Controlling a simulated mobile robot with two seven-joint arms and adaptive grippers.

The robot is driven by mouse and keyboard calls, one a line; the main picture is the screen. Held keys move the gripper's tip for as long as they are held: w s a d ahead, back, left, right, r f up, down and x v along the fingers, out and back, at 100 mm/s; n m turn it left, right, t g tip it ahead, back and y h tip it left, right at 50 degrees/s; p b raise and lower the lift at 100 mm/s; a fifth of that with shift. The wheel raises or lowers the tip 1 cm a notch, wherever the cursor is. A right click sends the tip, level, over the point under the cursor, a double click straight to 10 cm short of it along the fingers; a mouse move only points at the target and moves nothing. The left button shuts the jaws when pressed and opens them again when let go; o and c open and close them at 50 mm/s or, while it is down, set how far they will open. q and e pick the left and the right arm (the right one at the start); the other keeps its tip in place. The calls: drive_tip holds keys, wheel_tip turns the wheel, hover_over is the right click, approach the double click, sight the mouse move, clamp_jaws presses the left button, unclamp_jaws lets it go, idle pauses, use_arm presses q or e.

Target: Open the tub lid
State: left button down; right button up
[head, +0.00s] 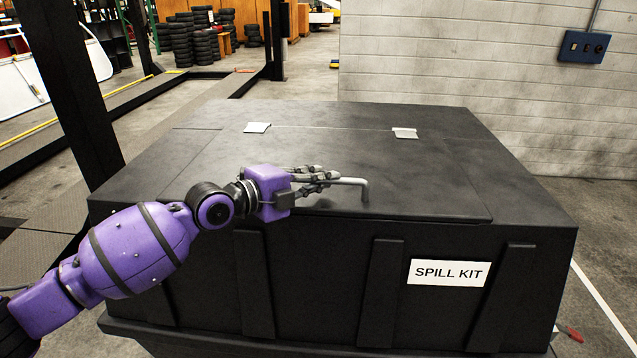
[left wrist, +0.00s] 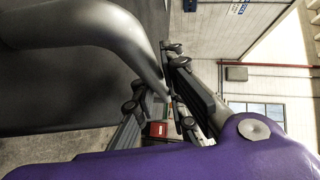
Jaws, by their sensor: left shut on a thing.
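The tub is a large black box (head: 320,270) with a white "SPILL KIT" label on its front. Its lid (head: 420,170) lies flat and closed on top, with two light hinges (head: 257,127) toward the back. A grey bar handle (head: 353,182) stands near the lid's front edge. My left gripper (head: 322,180) is at the handle, shut on it, its arm coming in from the left. In the left wrist view the handle (left wrist: 100,30) curves large across the upper left, and the gripper fingers (left wrist: 165,100) close around its far part. My right gripper is not in view.
A black post (head: 75,90) stands at the left behind the tub. A block wall (head: 480,90) with a blue switch box (head: 584,47) is at the back right. Stacked tyres (head: 195,45) are far back. The space above the lid is clear.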

use_arm(q)
drive_tip(key=w+r+n+g+y+p, duration=0.1)
drive_tip(key=w+r, duration=0.4)
drive_tip(key=r, duration=0.6)
drive_tip(key=w+r+n+g+y, duration=0.1)
drive_tip(key=w+r, duration=0.5)
drive_tip(key=r, duration=0.6)
drive_tip(key=shift+r+n+g+p, duration=0.15)
drive_tip(key=shift+n+g+p, duration=0.25)
drive_tip(key=shift+n+g, duration=0.55)
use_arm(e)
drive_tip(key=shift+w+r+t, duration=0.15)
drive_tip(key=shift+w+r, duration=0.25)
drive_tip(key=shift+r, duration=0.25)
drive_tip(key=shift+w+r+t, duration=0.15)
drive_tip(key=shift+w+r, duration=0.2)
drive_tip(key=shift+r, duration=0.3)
use_arm(q)
drive_tip(key=shift+m+g, duration=0.25)
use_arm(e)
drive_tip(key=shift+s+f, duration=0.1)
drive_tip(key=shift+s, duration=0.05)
